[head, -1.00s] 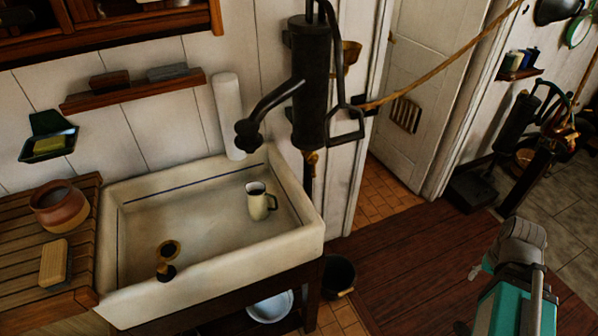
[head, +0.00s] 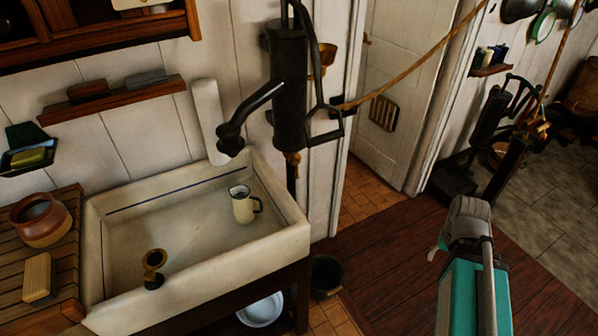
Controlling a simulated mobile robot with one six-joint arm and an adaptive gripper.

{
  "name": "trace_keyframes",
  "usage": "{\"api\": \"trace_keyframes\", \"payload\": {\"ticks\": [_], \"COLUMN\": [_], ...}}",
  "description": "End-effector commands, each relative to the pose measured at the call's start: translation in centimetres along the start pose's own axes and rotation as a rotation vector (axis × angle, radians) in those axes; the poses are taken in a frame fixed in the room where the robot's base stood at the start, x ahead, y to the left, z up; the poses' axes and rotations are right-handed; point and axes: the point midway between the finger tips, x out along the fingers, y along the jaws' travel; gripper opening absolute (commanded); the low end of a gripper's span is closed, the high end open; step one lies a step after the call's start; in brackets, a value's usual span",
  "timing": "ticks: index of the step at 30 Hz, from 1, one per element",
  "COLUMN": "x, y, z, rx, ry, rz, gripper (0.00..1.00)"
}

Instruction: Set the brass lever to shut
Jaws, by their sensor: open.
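A small brass fitting (head: 292,159) sits on the dark pipe below the black hand pump (head: 288,85); it may be the brass lever, but it is too small to tell its setting. Another brass piece with a round end (head: 154,260) stands on a dark base in the sink (head: 200,272), at its front left. My gripper (head: 437,248) is at the lower right, beyond the sink's right side and over the wooden floor. It is apart from both brass pieces and holds nothing that I can see. My arm hides part of it.
A cream mug (head: 242,204) stands in the sink. A clay pot (head: 40,220) and a wooden block (head: 37,277) are on the slatted board at left. A dark bucket (head: 326,275) is on the floor right of the sink. A rope (head: 400,77) crosses the doorway. The floor (head: 385,262) between sink and arm is clear.

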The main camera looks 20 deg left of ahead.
Motion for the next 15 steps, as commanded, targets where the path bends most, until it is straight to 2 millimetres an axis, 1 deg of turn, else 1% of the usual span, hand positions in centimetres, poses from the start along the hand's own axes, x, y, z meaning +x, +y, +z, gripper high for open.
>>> {"api": "trace_keyframes", "payload": {"ticks": [5,6,11,14,15], "x": [1.2,1.6,3.6,5.0,5.6], "y": [-1.3,-2.3,-5.8,-8.3,-9.4], "z": [-1.0,-1.4,-3.5,-5.2,-5.9], "rx": [0.029,0.037,0.113,0.182,0.213], "ry": [0.021,0.029,0.069,0.092,0.1], "rz": [-0.041,-0.058,-0.162,-0.251,-0.291], "gripper": [0.52,0.52,0.52,0.52,0.52]}}
